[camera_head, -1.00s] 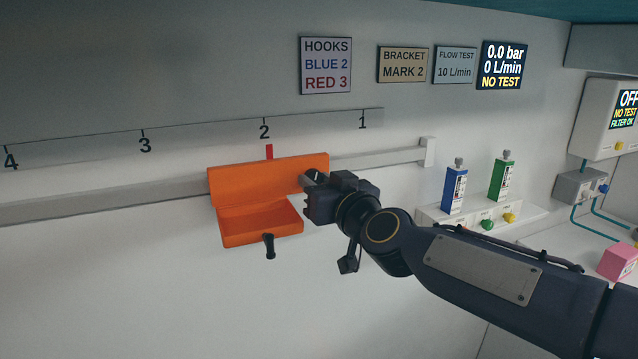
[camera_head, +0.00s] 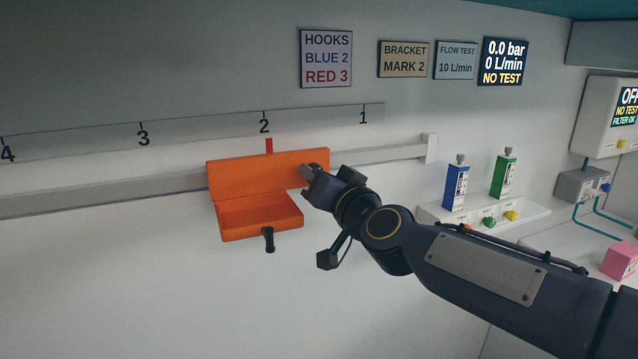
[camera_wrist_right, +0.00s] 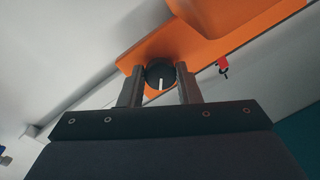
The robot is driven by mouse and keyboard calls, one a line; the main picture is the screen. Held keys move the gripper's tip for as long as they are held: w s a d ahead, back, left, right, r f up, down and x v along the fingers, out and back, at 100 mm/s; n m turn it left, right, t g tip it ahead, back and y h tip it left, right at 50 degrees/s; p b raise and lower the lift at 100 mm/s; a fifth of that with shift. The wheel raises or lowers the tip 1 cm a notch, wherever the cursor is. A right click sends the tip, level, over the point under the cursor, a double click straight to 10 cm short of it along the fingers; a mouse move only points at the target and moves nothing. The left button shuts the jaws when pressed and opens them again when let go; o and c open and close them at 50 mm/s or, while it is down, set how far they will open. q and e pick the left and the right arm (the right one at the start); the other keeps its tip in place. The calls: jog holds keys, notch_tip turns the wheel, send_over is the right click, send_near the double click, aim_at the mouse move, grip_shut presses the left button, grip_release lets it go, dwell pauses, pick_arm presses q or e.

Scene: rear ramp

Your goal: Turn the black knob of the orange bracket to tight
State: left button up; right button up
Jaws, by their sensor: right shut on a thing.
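The orange bracket (camera_head: 255,222) sits on the wall rail, its red pointer (camera_head: 269,146) under mark 2 of the scale. My right gripper (camera_head: 307,181) is at the bracket's right end and hides the knob in the head view. In the right wrist view the black knob (camera_wrist_right: 160,73) is round with a white line pointing down towards the palm. The fingers of my right gripper (camera_wrist_right: 160,84) are on its two sides, shut on it. The orange bracket (camera_wrist_right: 175,40) is behind the knob. My left gripper is not in view.
The grey rail (camera_head: 110,194) runs along the wall under the numbered scale (camera_head: 200,134). A black peg (camera_head: 269,240) hangs at the bracket's lower front. Blue (camera_head: 455,187) and green (camera_head: 503,174) bottles stand on a white shelf to the right. The wall below the bracket is bare.

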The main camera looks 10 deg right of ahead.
jog(key=m+b, duration=0.1)
jog(key=m, duration=0.4)
jog(key=m+t+h+b, duration=0.1)
jog(key=m, duration=0.5)
jog(key=shift+a+f+b, duration=0.1)
jog(key=shift+a+b, duration=0.05)
jog(key=shift+b, duration=0.25)
jog(key=o, duration=1)
jog(key=shift+c, duration=0.2)
jog(key=v, duration=0.7)
jog(key=shift+s, duration=0.45)
